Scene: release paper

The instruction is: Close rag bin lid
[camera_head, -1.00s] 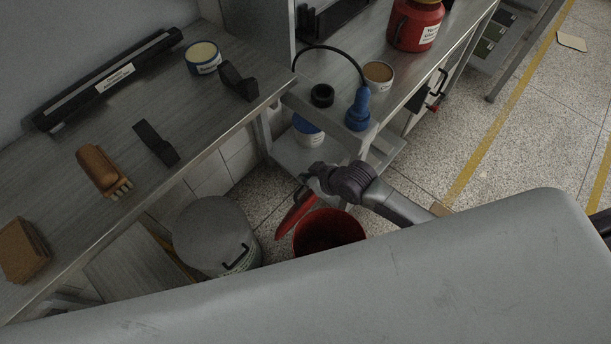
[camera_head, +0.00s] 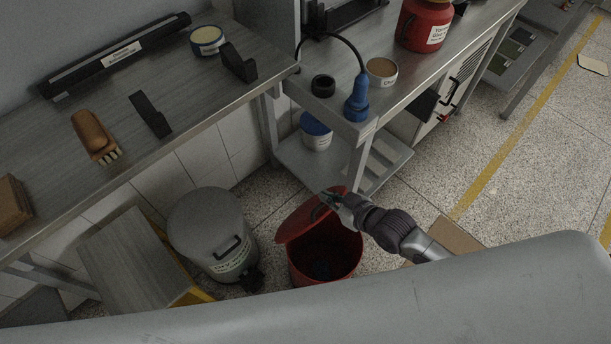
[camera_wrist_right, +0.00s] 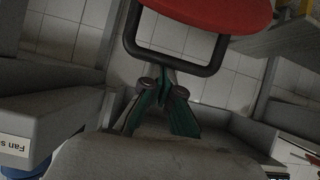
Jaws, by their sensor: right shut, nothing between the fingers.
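A red bin (camera_head: 322,262) stands on the floor with its red lid (camera_head: 297,222) raised and tilted at its back left side. The bin's mouth is open and dark inside. My right gripper (camera_head: 330,198) is at the lid's upper part. In the right wrist view, the lid (camera_wrist_right: 215,12) is at the top, with its black loop handle (camera_wrist_right: 213,55) hanging toward me. The fingers of my right gripper (camera_wrist_right: 165,82) are shut with nothing between them, their tips at the handle's near bar. I cannot tell whether they touch it. My left gripper is out of view.
A grey bin (camera_head: 208,222) with its lid down stands left of the red bin. A metal bench (camera_head: 180,120) and a shelf unit (camera_head: 340,125) lie behind. A small stool-like box (camera_head: 135,255) is at the left. Open floor (camera_head: 500,215) lies to the right.

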